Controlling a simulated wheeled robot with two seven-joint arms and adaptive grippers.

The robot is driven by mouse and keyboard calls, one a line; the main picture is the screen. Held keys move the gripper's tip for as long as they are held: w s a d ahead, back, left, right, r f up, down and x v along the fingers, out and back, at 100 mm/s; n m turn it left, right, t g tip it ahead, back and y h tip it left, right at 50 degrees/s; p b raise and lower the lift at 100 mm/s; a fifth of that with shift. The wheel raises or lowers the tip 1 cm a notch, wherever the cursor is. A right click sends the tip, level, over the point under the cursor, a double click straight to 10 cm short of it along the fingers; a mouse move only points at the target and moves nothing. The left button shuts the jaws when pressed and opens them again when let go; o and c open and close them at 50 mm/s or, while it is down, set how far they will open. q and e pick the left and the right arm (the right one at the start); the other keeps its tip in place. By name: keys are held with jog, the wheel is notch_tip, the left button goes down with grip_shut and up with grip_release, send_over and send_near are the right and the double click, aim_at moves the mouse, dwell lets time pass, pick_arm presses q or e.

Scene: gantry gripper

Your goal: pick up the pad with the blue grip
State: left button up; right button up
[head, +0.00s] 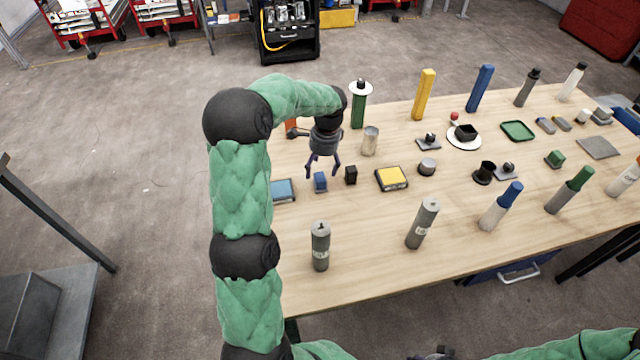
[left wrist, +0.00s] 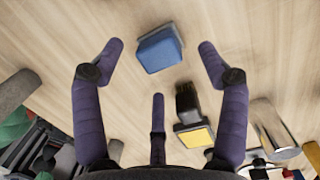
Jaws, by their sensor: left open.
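The pad with the blue grip (head: 320,181) is a small blue block with a thin grey edge, standing on the wooden table near its left end. In the left wrist view the blue block (left wrist: 160,48) lies between the two spread outer fingertips, with clear space on both sides. My left gripper (head: 322,168) is open and empty, its purple fingers pointing down just above and behind the block. I cannot tell its exact height above it. My right gripper's fingers are not seen; only part of that green arm shows at the lower right.
A small black block (head: 351,175) and a yellow-topped pad (head: 391,178) stand right of the blue one. A flat blue-topped box (head: 283,190) lies close on its left. A metal can (head: 370,140) stands behind, and grey bottles (head: 320,247) stand in front. Bare wood lies between.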

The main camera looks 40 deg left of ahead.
aim_at(320, 177)
pick_arm(q)
jog(key=f+b, duration=0.1)
jog(key=f, duration=0.1)
jog(key=f+b, duration=0.1)
jog(key=f, duration=0.1)
jog(key=shift+s+d+f, duration=0.15)
jog(key=shift+d+f, duration=0.05)
jog(key=shift+a+f, duration=0.1)
jog(key=shift+f, duration=0.3)
jog(key=shift+r, duration=0.1)
jog(key=c, duration=1.3)
